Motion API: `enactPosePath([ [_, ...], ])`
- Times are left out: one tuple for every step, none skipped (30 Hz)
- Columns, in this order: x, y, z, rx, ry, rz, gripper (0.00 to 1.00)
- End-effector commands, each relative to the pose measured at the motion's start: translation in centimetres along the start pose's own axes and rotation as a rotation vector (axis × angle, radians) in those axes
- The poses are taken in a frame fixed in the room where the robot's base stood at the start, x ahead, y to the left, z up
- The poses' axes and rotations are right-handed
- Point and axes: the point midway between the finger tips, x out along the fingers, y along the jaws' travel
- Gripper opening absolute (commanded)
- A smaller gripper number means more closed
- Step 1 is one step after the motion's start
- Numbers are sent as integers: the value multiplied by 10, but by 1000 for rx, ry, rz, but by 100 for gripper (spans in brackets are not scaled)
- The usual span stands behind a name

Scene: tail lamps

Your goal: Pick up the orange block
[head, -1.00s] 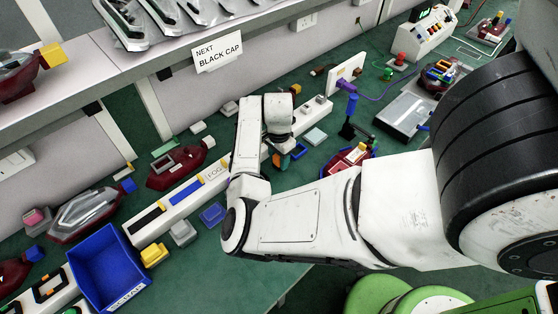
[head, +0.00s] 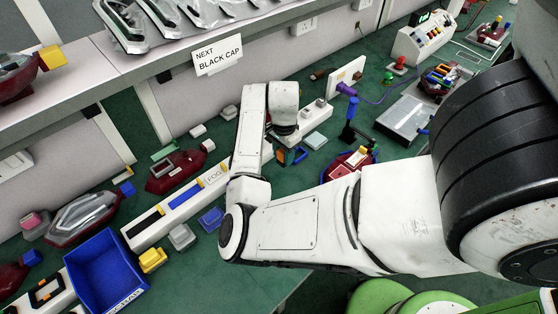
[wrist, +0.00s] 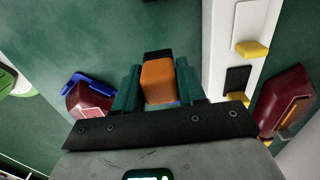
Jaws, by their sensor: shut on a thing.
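The orange block (wrist: 158,82) is between the two dark green fingers of my gripper (wrist: 159,88) in the wrist view. My gripper is shut on it, with a finger at each side. A black part shows at the block's far end. In the head view a little orange shows at the gripper (head: 281,157), below the end of my arm. My arm hides most of the gripper there, and the gap between block and table cannot be told.
A white rail with coloured pieces (head: 178,203) runs close beside the gripper. A blue bin (head: 88,257) stands at the lower left. A dark red lamp housing (head: 172,175) lies left of my arm, and a blue-rimmed red tray (head: 349,164) lies to the right. Green table is bare in front.

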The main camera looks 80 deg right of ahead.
Motion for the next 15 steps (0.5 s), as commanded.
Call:
enactPosePath([
  [-12, 10, -6, 6, 5, -3, 10],
  [-20, 15, -8, 6, 5, -4, 10],
  [-29, 22, -11, 5, 4, -5, 10],
  [-35, 27, -14, 7, 4, -5, 10],
  [-42, 32, -16, 6, 3, -5, 10],
  [-47, 41, -21, 7, 3, -3, 10],
  [-49, 49, -24, 7, 3, -2, 10],
  [-52, 56, -27, 7, 4, -1, 10],
  [-57, 64, -31, 7, 3, -1, 10],
  [-60, 69, -33, 5, 2, -2, 10],
  [-63, 75, -36, 6, 3, -2, 10],
  [-70, 81, -38, 5, -1, -3, 10],
  [-72, 86, -41, 6, -1, -3, 10],
  [-74, 90, -42, 5, -1, -2, 10],
  [-76, 95, -45, 5, -2, -2, 10],
])
